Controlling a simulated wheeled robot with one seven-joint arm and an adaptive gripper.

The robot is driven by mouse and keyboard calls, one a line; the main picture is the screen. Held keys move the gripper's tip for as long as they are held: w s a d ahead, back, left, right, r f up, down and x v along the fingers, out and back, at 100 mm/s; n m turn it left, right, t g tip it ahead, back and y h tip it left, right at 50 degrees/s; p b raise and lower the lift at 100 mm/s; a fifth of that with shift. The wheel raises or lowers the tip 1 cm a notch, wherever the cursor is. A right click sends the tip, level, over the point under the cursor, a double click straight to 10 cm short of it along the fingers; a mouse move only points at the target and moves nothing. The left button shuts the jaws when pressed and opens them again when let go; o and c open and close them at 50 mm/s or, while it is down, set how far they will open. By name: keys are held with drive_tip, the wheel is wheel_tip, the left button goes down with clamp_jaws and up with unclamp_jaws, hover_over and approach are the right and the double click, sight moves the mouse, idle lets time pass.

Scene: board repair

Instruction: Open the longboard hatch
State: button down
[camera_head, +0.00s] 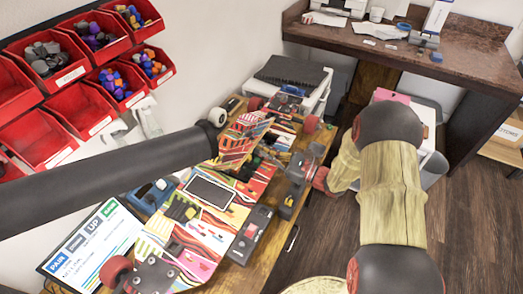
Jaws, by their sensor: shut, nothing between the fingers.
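The longboard (225,215) lies on the wooden workbench, covered in a bright striped and patterned print. A striped panel (238,143) stands tilted up from the board's far half; it looks like the hatch, but the black bar partly hides its lower left. A dark, light-edged rectangle (210,192) shows in the middle of the board. My gripper (299,168) is just right of the board's far half, its fingers small and dark in the view. It is shut and empty. I cannot tell if it touches the board.
A thick black bar (100,185) crosses in front of the board from the left. Red parts bins (85,116) hang on the left wall. A printer-like machine (290,78) is behind the board. A dark desk (455,68) stands at the back right. Open wooden floor (480,235) lies right.

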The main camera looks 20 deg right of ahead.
sight(257, 142)
drive_tip(key=shift+r, duration=0.2)
drive_tip(key=r+p, duration=0.1)
drive_tip(key=p, duration=0.1)
drive_tip(key=r+p, duration=0.1)
drive_tip(key=p, duration=0.1)
drive_tip(key=r+g+h+p, duration=0.1)
drive_tip(key=p, duration=0.1)
drive_tip(key=shift+w+a, duration=0.35)
drive_tip(key=p, duration=0.1)
drive_tip(key=r+g+h+p, duration=0.1)
drive_tip(key=p, duration=0.1)
drive_tip(key=shift+w+a, duration=0.25)
drive_tip(key=r+p, duration=0.1)
drive_tip(key=p, duration=0.1)
drive_tip(key=w+a+r+g+h+p, duration=0.1)
drive_tip(key=p, duration=0.1)
drive_tip(key=w+a+r+g+h+p, duration=0.1)
drive_tip(key=g+h+p, duration=0.1)
drive_tip(key=p, duration=0.4)
drive_tip(key=shift+w+a+r, duration=0.35)
drive_tip(key=shift+r, duration=0.05)
drive_tip(key=w+a+r+g+h+p, duration=0.1)
drive_tip(key=w+a+g+h+p, duration=0.3)
drive_tip(key=p, duration=1.3)
drive_tip(key=shift+w+a+r+p, duration=0.35)
drive_tip(key=shift+w+a+p, duration=0.05)
drive_tip(key=shift+w+a, duration=0.5)
